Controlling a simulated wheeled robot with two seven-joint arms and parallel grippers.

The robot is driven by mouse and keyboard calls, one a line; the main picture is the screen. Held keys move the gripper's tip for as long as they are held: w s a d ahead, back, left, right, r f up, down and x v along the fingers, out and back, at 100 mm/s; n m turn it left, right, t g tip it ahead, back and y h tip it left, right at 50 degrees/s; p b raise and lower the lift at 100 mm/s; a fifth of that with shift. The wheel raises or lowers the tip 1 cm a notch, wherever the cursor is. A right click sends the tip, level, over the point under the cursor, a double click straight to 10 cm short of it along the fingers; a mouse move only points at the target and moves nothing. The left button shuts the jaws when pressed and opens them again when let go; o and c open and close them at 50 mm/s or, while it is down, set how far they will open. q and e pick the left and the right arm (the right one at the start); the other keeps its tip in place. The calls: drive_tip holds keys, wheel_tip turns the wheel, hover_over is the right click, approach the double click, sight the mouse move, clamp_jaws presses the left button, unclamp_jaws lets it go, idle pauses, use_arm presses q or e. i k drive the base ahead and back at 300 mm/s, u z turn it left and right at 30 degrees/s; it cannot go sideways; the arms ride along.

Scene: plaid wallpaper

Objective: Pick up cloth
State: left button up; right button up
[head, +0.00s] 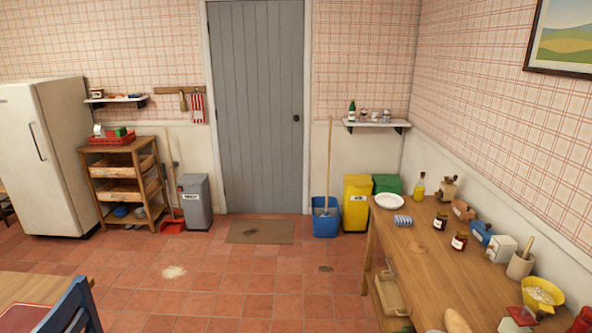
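A small blue-and-white striped bundle (402,220), which looks like a folded or rolled cloth, lies on the wooden side table near its far left edge. It is just in front of a white plate (389,201). A red-and-white striped cloth (197,107) hangs from a wooden hook rail on the back wall, left of the grey door. Neither of my grippers is in view.
The wooden table (437,283) along the right wall holds jars, a bottle and a yellow bowl (541,292). A blue bucket with a mop (326,221) and a yellow bin (356,203) stand beyond it. A blue chair (68,311) is at lower left. The tiled middle floor is open.

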sight(398, 220)
drive_tip(key=z, duration=0.05)
drive_tip(key=i, duration=2)
drive_tip(key=z, duration=0.4)
